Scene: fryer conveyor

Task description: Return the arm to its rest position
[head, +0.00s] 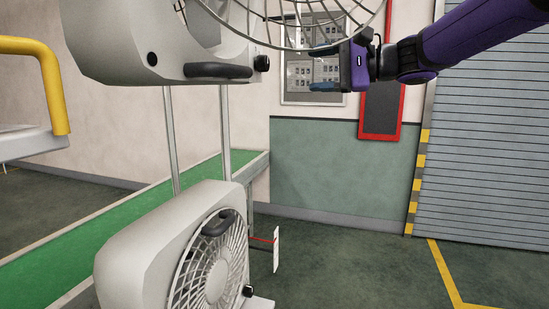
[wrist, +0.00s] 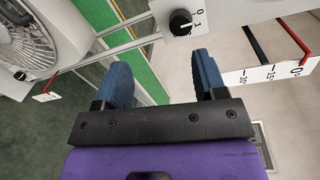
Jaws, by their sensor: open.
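My purple arm reaches in from the upper right in the head view. My gripper (head: 318,67) is raised beside the upper fan (head: 165,45), near the right side of its wire guard. In the wrist view, the two blue fingers of my gripper (wrist: 163,80) stand wide apart with nothing held between them. A black knob (wrist: 181,23), marked 0 and 1, shows on a light panel just beyond the fingers. I cannot tell whether either finger touches the guard or panel.
A lower fan (head: 145,255) stands below the upper one, by a green conveyor (head: 95,228). A yellow rail (head: 52,85) is at left. A white angle scale (wrist: 268,74) lies right of my fingers. Floor before the shutter (head: 490,150) is clear.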

